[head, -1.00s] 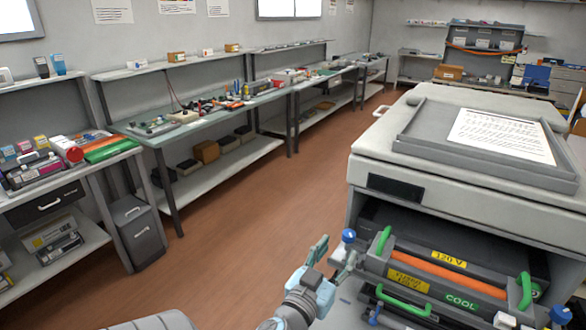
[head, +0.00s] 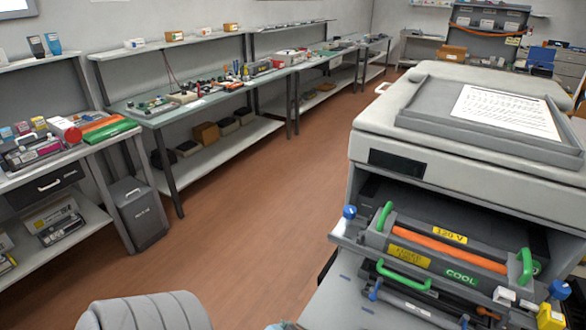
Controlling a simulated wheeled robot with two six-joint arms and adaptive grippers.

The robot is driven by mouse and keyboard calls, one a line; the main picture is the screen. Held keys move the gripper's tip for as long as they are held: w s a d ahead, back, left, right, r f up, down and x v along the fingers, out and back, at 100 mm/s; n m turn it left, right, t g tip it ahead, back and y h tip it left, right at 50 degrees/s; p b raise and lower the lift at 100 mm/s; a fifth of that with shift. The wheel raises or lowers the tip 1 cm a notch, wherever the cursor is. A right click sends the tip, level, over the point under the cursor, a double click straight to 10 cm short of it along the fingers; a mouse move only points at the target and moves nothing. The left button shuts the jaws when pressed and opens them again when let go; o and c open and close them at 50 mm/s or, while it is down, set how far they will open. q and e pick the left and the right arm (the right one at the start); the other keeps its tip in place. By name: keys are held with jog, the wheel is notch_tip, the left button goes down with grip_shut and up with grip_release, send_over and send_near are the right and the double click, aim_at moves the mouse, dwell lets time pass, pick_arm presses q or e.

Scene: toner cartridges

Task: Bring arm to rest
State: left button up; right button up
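The printer (head: 380,126) stands at the right with its front open. A grey unit with an orange roller (head: 447,247), green handles and blue knobs sits in the opening; its labels include one reading COOL. Neither gripper shows clearly in the head view. A small pale blue bit of my arm shows at the bottom edge, in front of the printer, and its fingers are out of frame. A ribbed grey part at the bottom left seems to be mine.
A left workbench (head: 62,170) holds cartridges, a red roll and a green and orange item. A long bench (head: 150,118) along the wall carries tools. The brown floor (head: 245,220) between benches and printer is clear.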

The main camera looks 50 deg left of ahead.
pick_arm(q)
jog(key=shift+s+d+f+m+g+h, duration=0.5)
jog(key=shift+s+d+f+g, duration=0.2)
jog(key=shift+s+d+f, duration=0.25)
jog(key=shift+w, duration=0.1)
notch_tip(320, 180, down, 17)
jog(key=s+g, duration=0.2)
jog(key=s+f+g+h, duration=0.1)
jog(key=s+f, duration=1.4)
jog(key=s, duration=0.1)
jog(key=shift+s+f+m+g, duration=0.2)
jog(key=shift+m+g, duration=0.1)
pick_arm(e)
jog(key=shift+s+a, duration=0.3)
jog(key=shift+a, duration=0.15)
